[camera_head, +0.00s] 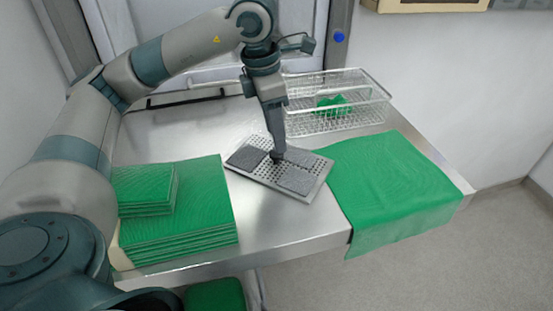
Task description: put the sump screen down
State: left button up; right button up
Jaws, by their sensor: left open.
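The sump screen (310,163), a flat grey perforated metal plate with darker grey pads on it, lies at an angle on the steel table in the middle of the head view. My left gripper (277,157) points straight down at the middle of the screen, between the pads, at or just above its surface. Its fingers are small here and the contact is hard to make out. It is open. My right gripper is not in view.
A wire basket (345,120) with a green cloth (333,104) in it stands behind the screen. A green cloth (395,190) hangs over the table's front edge at right. Stacked green cloths (185,240) sit at left. Bare steel table (285,222) lies in front.

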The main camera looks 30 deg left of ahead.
aim_at(275, 153)
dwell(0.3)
pick_arm(q)
jog(key=shift+s+f+p, duration=0.2)
jog(key=shift+f+p, duration=0.65)
jog(key=shift+p, duration=0.2)
notch_tip(275, 153, down, 3)
jog(key=shift+r+p, duration=0.1)
jog(key=shift+p, duration=0.65)
jog(key=shift+w+f, duration=0.1)
jog(key=shift+f, duration=0.3)
jog(key=shift+d, duration=0.1)
jog(key=shift+c, duration=0.3)
jog(key=c, duration=1)
grip_shut()
jog(key=shift+r, duration=0.1)
